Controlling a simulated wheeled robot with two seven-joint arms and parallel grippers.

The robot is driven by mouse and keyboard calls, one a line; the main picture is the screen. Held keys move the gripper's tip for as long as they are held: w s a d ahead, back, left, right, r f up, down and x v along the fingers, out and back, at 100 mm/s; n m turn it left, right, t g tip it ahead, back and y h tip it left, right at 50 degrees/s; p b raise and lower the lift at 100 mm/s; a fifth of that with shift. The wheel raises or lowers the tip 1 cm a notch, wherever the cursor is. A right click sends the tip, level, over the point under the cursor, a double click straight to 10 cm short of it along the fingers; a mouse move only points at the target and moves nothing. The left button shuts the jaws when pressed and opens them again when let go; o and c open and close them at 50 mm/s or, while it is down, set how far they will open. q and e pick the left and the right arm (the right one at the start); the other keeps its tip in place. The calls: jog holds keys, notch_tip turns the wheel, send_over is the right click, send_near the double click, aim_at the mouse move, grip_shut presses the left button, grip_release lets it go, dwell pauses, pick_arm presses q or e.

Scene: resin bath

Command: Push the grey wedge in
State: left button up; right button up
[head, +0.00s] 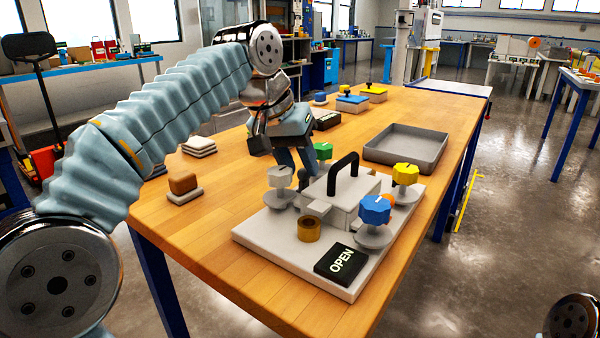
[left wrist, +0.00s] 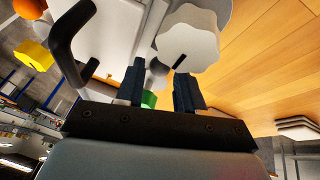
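A pale grey lobed knob (head: 280,177) stands on a round base at the left of a light grey board (head: 258,238); it shows large in the left wrist view (left wrist: 188,42). No separate wedge shape is clear; I cannot tell whether this knob is the grey wedge. A small grey block (head: 317,209) sits by the white box (head: 340,200) with a black handle. My left gripper (head: 297,168) is open, its fingers apart and empty, just behind the grey knob. In the left wrist view the fingers (left wrist: 160,90) point toward the knob; contact is unclear. My right gripper is out of view.
Green (head: 323,151), yellow (head: 405,174) and blue (head: 375,209) knobs, a brass ring (head: 309,229) and an OPEN sign (head: 340,262) share the board. A grey tray (head: 440,160) lies behind. A brown block (head: 183,184) and white pads (head: 199,147) lie left.

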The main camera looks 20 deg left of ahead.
pick_arm(q)
jog(key=shift+w+d+f, duration=0.15)
jog(key=shift+w+f, duration=0.05)
jog(key=shift+f, duration=0.25)
grip_shut()
jog(key=shift+r+p, duration=0.2)
jog(key=shift+p, duration=0.25)
jog(key=shift+f, duration=0.15)
jog(key=shift+d, duration=0.1)
grip_release()
